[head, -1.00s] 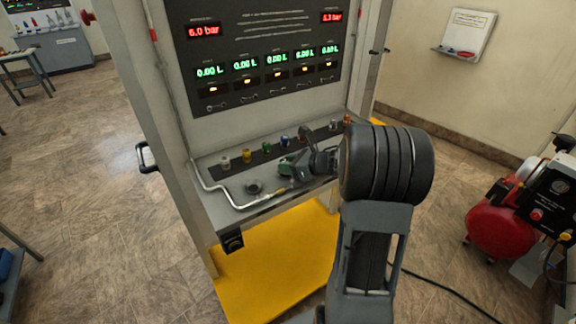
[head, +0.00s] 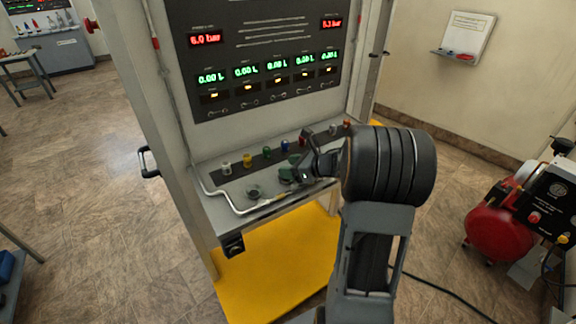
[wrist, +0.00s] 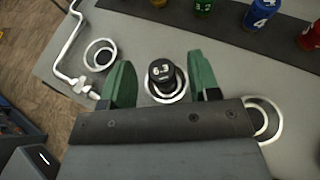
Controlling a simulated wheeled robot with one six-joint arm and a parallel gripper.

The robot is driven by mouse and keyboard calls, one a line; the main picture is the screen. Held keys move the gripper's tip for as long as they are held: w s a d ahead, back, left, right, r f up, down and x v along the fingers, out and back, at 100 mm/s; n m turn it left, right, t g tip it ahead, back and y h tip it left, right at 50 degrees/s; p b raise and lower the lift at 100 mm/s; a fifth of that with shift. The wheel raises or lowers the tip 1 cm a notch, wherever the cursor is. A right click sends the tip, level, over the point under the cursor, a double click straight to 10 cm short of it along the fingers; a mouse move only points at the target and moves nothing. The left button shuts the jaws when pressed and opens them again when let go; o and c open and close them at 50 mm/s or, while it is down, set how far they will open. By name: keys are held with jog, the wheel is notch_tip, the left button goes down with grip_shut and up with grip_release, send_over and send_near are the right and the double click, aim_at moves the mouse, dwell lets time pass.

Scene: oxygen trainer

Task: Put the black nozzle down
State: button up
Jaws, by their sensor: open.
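The black nozzle (wrist: 162,76) stands in a white-rimmed round holder on the grey shelf, in the wrist view. A small light marking shows on its top. My gripper (wrist: 155,82) is open, with one green finger on each side of the nozzle and a gap visible on both sides. In the head view my gripper (head: 290,173) is low over the shelf (head: 218,207), and the nozzle is hidden or too small to make out there.
An empty ring holder (wrist: 100,54) is left of the nozzle, and another (wrist: 264,118) is partly hidden at right. Coloured nozzles, including a blue one (wrist: 260,14), stand on a dark strip behind. A bent pipe (wrist: 66,40) runs along the shelf's left side.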

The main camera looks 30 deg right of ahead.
jog(key=b+v, duration=0.1)
jog(key=v, duration=0.9)
jog(key=w+r+m+t+h, duration=0.5)
jog(key=m+h, duration=0.3)
jog(key=m, duration=0.6)
jog(key=s+a+f+m+g, duration=0.3)
jog(key=s+a+m+g, duration=0.3)
jog(key=m, duration=0.8)
jog(key=s+a+f+m+g, duration=0.4)
jog(key=s+a+m+g, duration=0.2)
jog(key=s+a+m, duration=0.5)
jog(key=s+m, duration=0.1)
jog(key=m, duration=0.3)
jog(key=shift+s+f, duration=0.25)
jog(key=shift+s, duration=0.1)
